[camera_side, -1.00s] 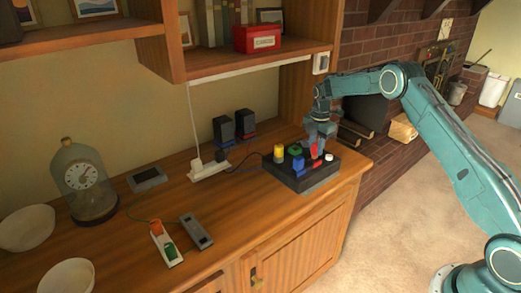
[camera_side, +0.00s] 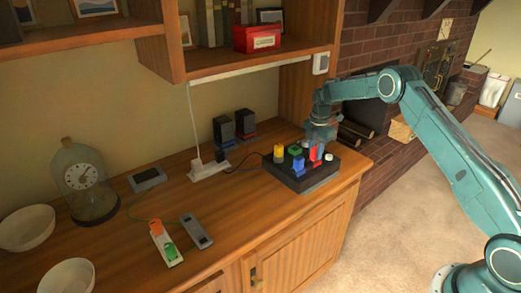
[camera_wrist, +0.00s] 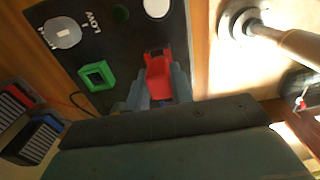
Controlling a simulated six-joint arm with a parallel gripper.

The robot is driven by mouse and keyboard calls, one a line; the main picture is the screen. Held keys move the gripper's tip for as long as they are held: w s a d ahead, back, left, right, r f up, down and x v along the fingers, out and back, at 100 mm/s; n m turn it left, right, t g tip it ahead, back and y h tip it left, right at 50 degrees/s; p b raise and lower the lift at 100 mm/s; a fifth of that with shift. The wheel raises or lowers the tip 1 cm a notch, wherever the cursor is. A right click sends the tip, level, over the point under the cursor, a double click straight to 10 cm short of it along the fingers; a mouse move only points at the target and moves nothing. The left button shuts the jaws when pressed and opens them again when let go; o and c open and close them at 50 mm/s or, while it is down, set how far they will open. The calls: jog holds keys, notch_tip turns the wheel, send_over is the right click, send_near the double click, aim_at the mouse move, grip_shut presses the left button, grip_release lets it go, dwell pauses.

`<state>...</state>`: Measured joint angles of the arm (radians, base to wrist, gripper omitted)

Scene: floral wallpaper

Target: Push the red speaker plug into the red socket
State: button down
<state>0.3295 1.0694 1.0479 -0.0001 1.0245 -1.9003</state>
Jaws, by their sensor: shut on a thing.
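The red speaker plug (camera_side: 315,153) is upright at the black box (camera_side: 308,183) on the cabinet top. My gripper (camera_side: 318,143) is above the box, pointing down, and shut on the plug. In the wrist view the plug (camera_wrist: 158,72) shows bright red between my two grey fingers.
The box carries a yellow part (camera_side: 279,153), a green square part (camera_side: 295,149), a blue part (camera_side: 298,164) and a white knob (camera_side: 328,157). A shelf (camera_side: 250,68) hangs above.

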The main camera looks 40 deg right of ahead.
aim_at(316, 148)
jog(key=shift+f, duration=0.25)
jog(key=c, duration=1.1)
grip_release()
jog(key=shift+c, duration=0.2)
jog(key=shift+r, duration=0.1)
notch_tip(316, 148, up, 14)
jog(key=shift+f, duration=0.2)
